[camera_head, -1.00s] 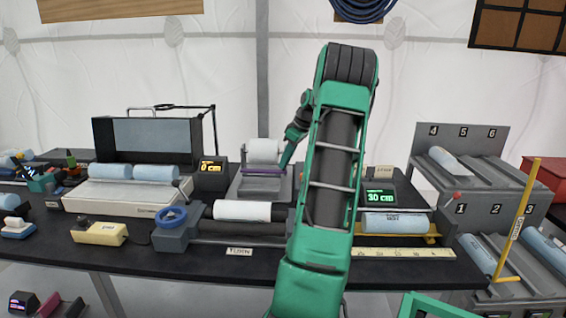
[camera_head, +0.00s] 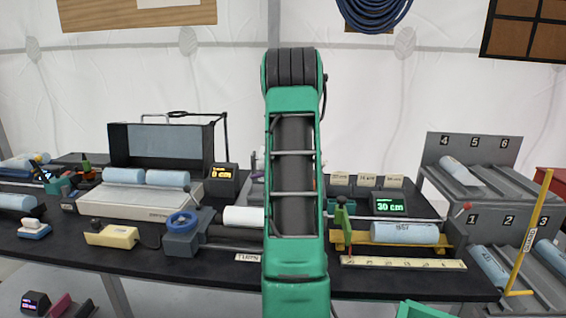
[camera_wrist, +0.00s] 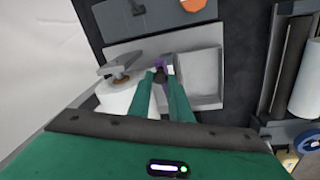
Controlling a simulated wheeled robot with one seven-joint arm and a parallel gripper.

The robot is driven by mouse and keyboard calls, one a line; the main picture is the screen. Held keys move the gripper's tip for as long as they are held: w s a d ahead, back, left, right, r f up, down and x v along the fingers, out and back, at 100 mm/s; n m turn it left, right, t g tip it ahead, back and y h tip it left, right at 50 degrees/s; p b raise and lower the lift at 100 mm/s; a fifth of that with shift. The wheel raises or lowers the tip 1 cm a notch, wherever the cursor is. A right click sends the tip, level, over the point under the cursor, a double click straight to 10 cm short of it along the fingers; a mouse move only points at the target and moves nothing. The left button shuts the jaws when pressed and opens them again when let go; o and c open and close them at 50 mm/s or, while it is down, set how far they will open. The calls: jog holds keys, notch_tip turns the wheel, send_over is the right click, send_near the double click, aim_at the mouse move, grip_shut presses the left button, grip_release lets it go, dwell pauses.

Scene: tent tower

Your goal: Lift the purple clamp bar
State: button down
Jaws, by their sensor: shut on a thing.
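The purple clamp bar (camera_wrist: 160,61) shows as a small purple piece between my fingertips in the wrist view. My gripper (camera_wrist: 161,72) has its two green fingers closed together on it. The fingers and their tips hide most of the bar. A white roll (camera_wrist: 117,97) lies just left of the fingers, and a grey tray (camera_wrist: 207,78) lies to their right. In the head view my own arm stands in front of the clamp area and hides the gripper and nearly all of the bar. I cannot tell whether the bar is raised.
A grey lever with a brown knob (camera_wrist: 121,80) sits over the white roll.

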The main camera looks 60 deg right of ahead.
jog(key=w+r+g, duration=0.1)
jog(key=w+a+r+g+h, duration=0.1)
jog(key=r, duration=0.1)
jog(key=shift+w+a, duration=0.15)
jog(key=shift+w, duration=0.2)
jog(key=w+a+r+g+h, duration=0.1)
jog(key=w+a+r+g, duration=0.1)
jog(key=w+g, duration=0.1)
jog(key=w+a+r+g+h, duration=0.2)
jog(key=w+g, duration=0.1)
jog(key=w, duration=0.3)
jog(key=shift+w+a+r+n+g, duration=0.3)
jog(key=shift+r+n, duration=0.05)
jog(key=shift+n, duration=0.05)
